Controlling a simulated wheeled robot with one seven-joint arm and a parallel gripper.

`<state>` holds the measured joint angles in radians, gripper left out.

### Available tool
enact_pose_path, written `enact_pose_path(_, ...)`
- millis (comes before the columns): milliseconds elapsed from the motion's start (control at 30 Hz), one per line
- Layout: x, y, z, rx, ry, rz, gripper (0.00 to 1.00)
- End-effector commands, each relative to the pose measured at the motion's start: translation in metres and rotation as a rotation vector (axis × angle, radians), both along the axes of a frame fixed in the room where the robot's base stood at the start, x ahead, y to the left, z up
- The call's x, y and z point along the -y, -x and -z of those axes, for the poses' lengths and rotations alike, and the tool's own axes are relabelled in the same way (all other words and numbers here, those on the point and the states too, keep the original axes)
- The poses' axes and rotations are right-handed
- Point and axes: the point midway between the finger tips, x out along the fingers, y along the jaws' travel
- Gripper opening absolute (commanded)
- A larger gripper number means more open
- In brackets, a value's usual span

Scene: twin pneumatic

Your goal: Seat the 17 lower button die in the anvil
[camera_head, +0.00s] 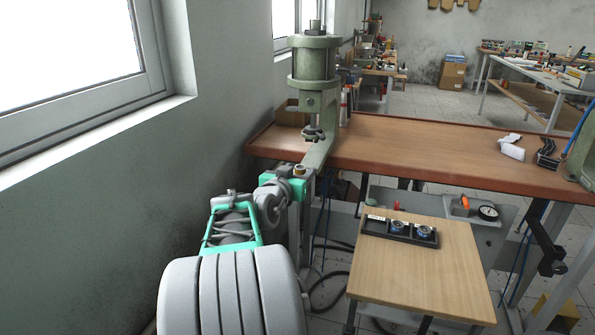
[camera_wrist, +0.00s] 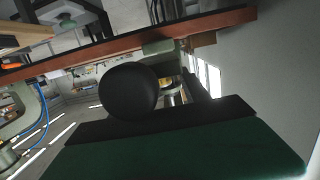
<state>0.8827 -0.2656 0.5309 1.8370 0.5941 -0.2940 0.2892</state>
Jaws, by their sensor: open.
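The green pneumatic press (camera_head: 315,72) stands at the bench's left end, its ram (camera_head: 312,133) above a post.
A dark tray (camera_head: 399,239) with two blue-ringed round parts (camera_head: 397,227) lies on a small wooden table (camera_head: 425,280). The brown bench (camera_head: 420,150) runs right from the press. The wall (camera_head: 230,150) is close on the left. A hose hangs below.

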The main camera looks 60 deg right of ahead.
Motion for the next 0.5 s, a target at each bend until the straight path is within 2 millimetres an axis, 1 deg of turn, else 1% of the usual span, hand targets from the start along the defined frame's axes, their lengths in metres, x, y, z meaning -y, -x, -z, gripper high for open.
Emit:
enact_pose_path(233, 0.000, 0.000, -0.001, 0.001, 0.001, -0.001, 0.53)
enact_pose_path(300, -0.003, -0.001, -0.001, 0.002, 0.002, -0.002, 0.53)
enact_pose_path(367, -0.010, 0.000, -0.003, 0.002, 0.003, -0.003, 0.53)
enact_pose_path(500, -0.038, 0.002, -0.008, 0.003, 0.004, -0.006, 0.53)
